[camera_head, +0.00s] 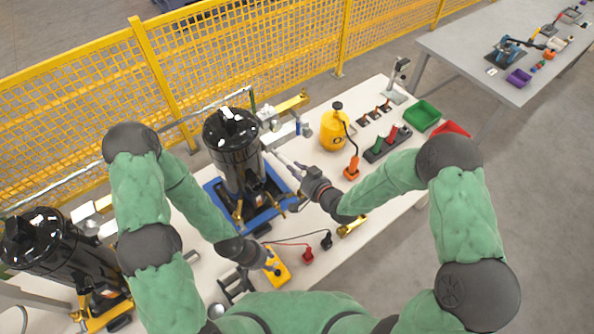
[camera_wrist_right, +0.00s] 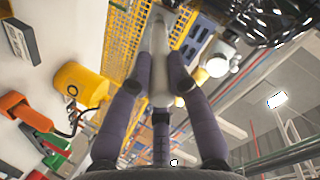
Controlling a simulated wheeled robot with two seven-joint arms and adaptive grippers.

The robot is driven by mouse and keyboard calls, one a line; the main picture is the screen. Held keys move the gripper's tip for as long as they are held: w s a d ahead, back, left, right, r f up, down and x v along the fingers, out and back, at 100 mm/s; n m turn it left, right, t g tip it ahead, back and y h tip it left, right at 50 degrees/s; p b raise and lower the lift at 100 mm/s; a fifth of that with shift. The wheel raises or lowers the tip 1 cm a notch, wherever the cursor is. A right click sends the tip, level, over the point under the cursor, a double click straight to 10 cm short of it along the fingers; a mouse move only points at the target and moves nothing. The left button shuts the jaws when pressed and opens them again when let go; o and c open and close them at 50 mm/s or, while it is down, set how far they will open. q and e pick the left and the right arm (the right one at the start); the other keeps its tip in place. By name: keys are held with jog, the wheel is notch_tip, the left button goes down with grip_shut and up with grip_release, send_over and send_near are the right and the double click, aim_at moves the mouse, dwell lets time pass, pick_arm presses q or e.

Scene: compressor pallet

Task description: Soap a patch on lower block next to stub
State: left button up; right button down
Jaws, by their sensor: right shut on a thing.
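My right gripper (camera_head: 300,178) is shut on a slim pale tool (camera_head: 283,160), whose tip points up and left at the black compressor (camera_head: 235,145). In the right wrist view the fingers close on both sides of this pale grey tool (camera_wrist_right: 160,62). Pale metal blocks (camera_head: 282,132) and fittings sit at the compressor's right side. I cannot tell which is the lower block or make out the stub, nor whether the tip touches anything. My left gripper (camera_head: 264,260) is low, at a yellow handheld device (camera_head: 279,272); its fingers are too small to read.
The compressor stands on a blue pallet (camera_head: 213,187). A yellow bottle (camera_head: 334,132) stands to the right, with green (camera_head: 422,115) and red bins farther right. A second black compressor (camera_head: 45,245) is at left. Red and black clips (camera_head: 308,256) with leads lie in front. A yellow fence runs behind.

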pick_arm(q)
jog(key=shift+f, duration=0.25)
pick_arm(e)
jog(key=shift+w+a, duration=0.35)
jog(key=shift+w, duration=0.15)
pick_arm(q)
jog(key=shift+f+b, duration=1.15)
jog(key=shift+b, duration=0.25)
pick_arm(e)
jog(key=shift+w+d, duration=1.95)
jog(key=shift+d, duration=0.85)
pick_arm(q)
jog(key=shift+f, duration=0.25)
jog(key=shift+f+b, duration=0.55)
jog(key=shift+b, duration=0.25)
pick_arm(e)
jog(key=shift+s+a, duration=0.65)
jog(key=shift+a, duration=0.3)
jog(key=shift+s+a, duration=0.7)
jog(key=shift+a, duration=0.2)
jog(key=shift+s+a, duration=0.65)
jog(key=shift+a, duration=0.3)
jog(key=s+d, duration=0.3)
jog(key=s, duration=0.2)
jog(key=shift+d, duration=0.3)
